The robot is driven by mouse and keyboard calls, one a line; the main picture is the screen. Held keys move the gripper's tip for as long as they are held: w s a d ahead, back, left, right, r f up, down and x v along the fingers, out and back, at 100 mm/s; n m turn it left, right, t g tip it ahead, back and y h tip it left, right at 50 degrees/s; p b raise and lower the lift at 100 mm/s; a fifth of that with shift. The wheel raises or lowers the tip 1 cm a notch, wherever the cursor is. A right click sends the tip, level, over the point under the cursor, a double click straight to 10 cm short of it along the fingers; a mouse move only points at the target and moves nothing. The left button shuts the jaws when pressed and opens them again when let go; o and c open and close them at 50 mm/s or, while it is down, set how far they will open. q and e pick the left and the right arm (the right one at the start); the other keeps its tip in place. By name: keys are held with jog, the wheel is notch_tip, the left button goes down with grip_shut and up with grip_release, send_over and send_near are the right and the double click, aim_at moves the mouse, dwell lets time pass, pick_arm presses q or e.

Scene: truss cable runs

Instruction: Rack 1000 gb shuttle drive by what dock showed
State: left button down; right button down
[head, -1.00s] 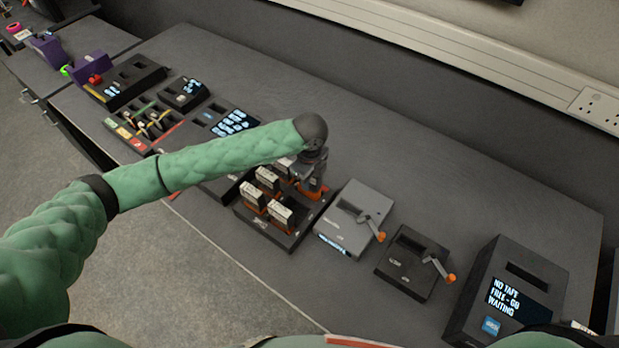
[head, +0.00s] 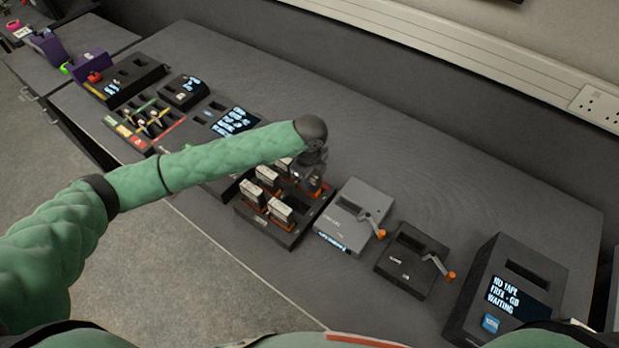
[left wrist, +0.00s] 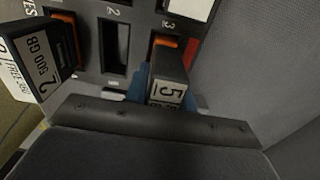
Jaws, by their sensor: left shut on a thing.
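My left gripper (head: 308,183) is over the back right of the black drive rack (head: 262,234). Another drive labelled 2, 500 GB (left wrist: 35,60) stands farther left. Several white-labelled drives (head: 252,192) stand in the rack. My right gripper is out of view.
A grey lever unit (head: 338,224) and a black lever unit (head: 400,266) stand right of the rack. A black box (head: 530,272) reads NO TAPE, FREE - GB, WAITING. A display panel (head: 232,120) and other units are behind left. The table's back right is clear.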

pick_arm(q)
jog(key=shift+f, duration=0.55)
dwell(0.4)
jog(key=c, duration=0.8)
grip_release()
jog(key=shift+o, duration=0.2)
jog(key=shift+r+p, duration=1.3)
jog(key=shift+r, duration=0.15)
jog(key=shift+r+p, duration=0.95)
jog(key=shift+r, duration=0.15)
jog(key=shift+r+p, duration=1)
jog(key=shift+r, duration=0.2)
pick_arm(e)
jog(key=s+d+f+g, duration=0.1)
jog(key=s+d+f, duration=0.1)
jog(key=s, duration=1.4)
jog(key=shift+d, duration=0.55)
